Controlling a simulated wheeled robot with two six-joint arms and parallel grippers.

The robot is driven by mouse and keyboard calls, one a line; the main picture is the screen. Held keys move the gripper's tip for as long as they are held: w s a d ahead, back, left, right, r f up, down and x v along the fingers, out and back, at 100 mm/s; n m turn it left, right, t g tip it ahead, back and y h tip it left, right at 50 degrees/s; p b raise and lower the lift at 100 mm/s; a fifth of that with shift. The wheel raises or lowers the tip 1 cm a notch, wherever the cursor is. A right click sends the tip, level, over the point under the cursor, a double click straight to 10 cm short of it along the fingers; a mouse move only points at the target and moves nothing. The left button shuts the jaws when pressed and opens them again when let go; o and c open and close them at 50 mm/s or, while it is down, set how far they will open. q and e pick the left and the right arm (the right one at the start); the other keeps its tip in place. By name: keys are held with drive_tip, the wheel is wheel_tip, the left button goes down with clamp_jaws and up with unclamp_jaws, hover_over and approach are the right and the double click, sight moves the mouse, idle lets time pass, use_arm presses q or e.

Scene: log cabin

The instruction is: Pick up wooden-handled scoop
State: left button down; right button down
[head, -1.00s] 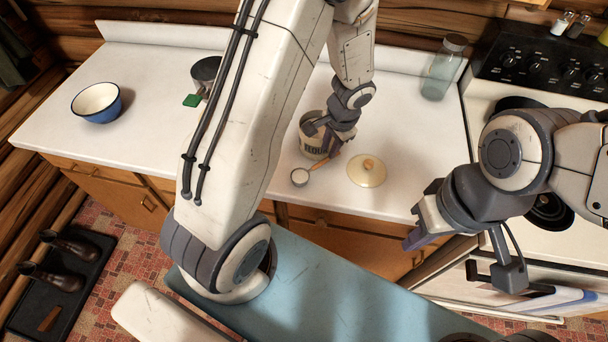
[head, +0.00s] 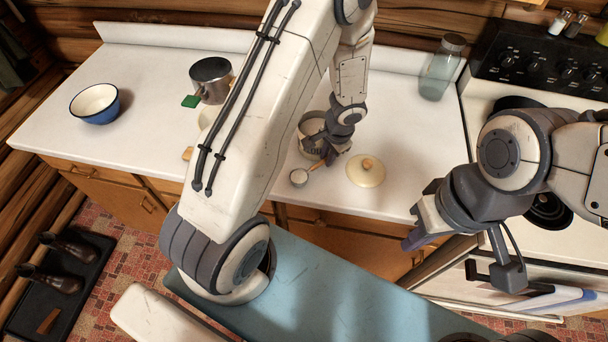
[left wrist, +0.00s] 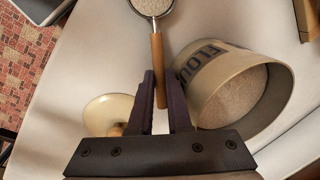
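The wooden-handled scoop (head: 299,177) lies on the white counter, in front of the flour canister (head: 308,126). In the left wrist view its round metal cup (left wrist: 151,6) holds pale powder, and its wooden handle (left wrist: 157,62) points toward me. My left gripper (head: 328,160) is low over the handle. In the left wrist view its two fingers (left wrist: 161,78) stand either side of the handle's end, with a gap showing on the right side, so it looks open. My right gripper (head: 416,238) hangs in front of the counter by the stove, away from the scoop; its finger gap is not clear.
The FLOUR canister is open, close beside the left gripper. A cream lid (head: 366,172) with a wooden knob lies right of the scoop. A blue bowl (head: 95,103), a metal pot (head: 211,79) and a glass jar (head: 441,68) stand farther off. Counter right of the lid is clear.

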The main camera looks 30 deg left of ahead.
use_arm(q)
drive_tip(key=shift+r, duration=0.6)
drive_tip(key=r, duration=0.3)
drive_tip(key=shift+s+d+r, duration=0.1)
drive_tip(key=shift+d+r, duration=0.1)
drive_tip(key=shift+d, duration=0.2)
drive_tip(key=s+d+r+b, duration=0.2)
drive_tip(key=s+d+r, duration=0.2)
drive_tip(key=d, duration=0.6)
drive_tip(key=shift+r, duration=1.25)
drive_tip(key=c, duration=1.5)
unclamp_jaws()
clamp_jaws()
